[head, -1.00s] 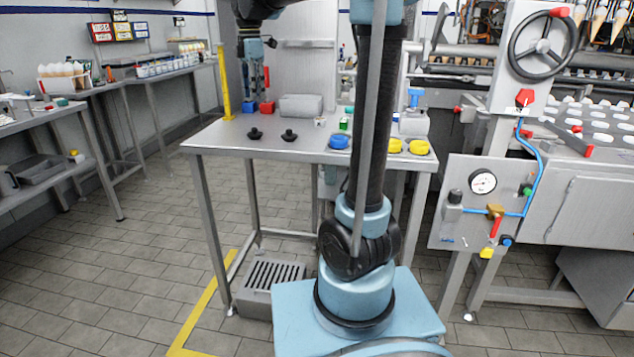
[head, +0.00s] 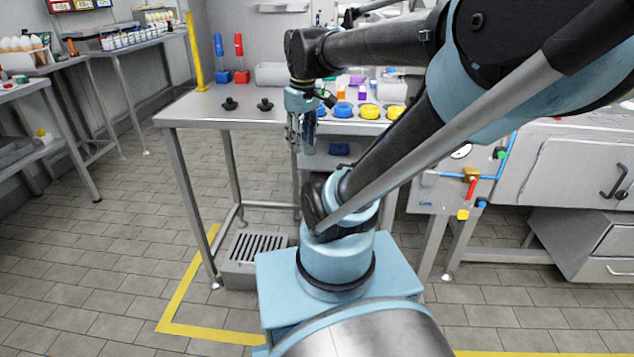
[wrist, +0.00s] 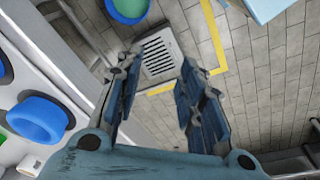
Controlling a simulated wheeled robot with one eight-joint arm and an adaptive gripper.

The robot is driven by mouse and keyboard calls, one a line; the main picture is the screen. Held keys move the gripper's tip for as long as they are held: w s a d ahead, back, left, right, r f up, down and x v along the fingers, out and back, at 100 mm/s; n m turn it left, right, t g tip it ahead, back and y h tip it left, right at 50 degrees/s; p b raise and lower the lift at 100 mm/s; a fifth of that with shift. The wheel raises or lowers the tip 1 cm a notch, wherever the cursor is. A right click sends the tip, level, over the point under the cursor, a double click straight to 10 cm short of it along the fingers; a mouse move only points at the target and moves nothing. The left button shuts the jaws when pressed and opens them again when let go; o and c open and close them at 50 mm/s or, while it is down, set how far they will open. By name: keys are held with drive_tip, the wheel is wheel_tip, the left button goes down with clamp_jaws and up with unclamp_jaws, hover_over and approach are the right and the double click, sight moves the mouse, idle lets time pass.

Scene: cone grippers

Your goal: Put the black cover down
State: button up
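Two small black knobbed pieces, which may be the black cover named in the task, stand on the left of the metal table: one black piece (head: 229,103) and a second black piece (head: 265,105). My gripper (head: 301,146) hangs pointing down in front of the table's near edge, to the right of both and apart from them. In the wrist view my gripper (wrist: 160,72) has its fingers spread, with only floor and a grate between them. No black cover shows in the wrist view.
The metal table (head: 200,110) also bears blue rings (head: 343,110), yellow rings (head: 369,111) and a grey box (head: 271,74). A floor grate (head: 257,248) lies below.

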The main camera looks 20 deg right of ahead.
drive_tip(key=s+d+f+m, duration=0.2)
drive_tip(key=s+f+m, duration=0.3)
drive_tip(key=f, duration=0.5)
drive_tip(key=s, duration=0.2)
drive_tip(key=shift+s+d+f+m+t, duration=0.2)
drive_tip(key=shift+s+d+m+t, duration=0.1)
drive_tip(key=shift+d+m, duration=0.1)
drive_tip(key=shift+w+f, duration=0.2)
drive_tip(key=shift+w, duration=0.3)
